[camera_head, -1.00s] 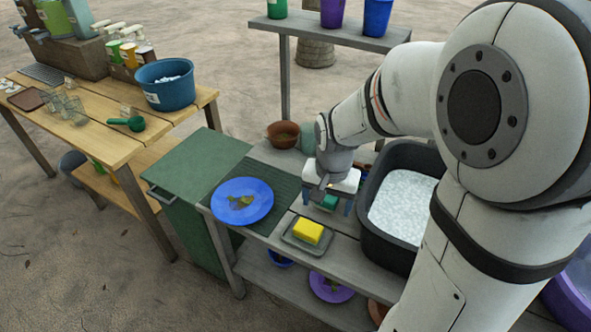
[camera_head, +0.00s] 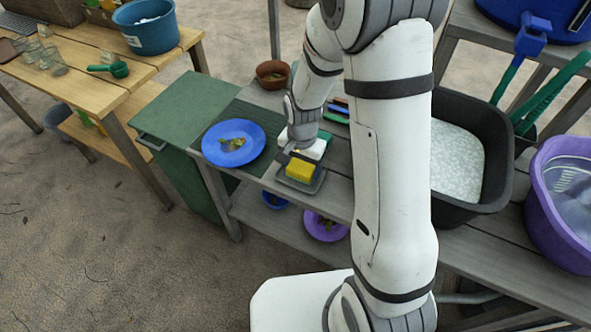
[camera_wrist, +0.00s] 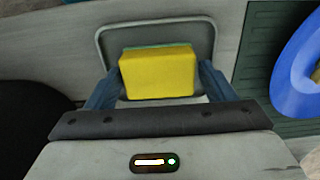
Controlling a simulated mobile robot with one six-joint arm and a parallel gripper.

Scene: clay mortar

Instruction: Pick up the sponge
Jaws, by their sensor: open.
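The yellow sponge (camera_head: 299,171) sits in a small grey dish (camera_head: 318,182) on the grey bench. In the wrist view the sponge (camera_wrist: 158,73) shows a green edge along its far side. The dish rim (camera_wrist: 155,27) surrounds it. My gripper (camera_head: 297,160) is open, right over the dish. In the wrist view one blue finger of my gripper (camera_wrist: 159,76) is on each side of the sponge. I cannot tell whether the fingers touch it. In the head view my gripper partly covers the sponge's far side.
A blue plate (camera_head: 233,143) with brown scraps lies left of the dish. A black basin (camera_head: 483,160) stands to the right, beyond my arm. A brown bowl (camera_head: 272,75) is at the back. A purple plate (camera_head: 325,227) lies on the lower shelf.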

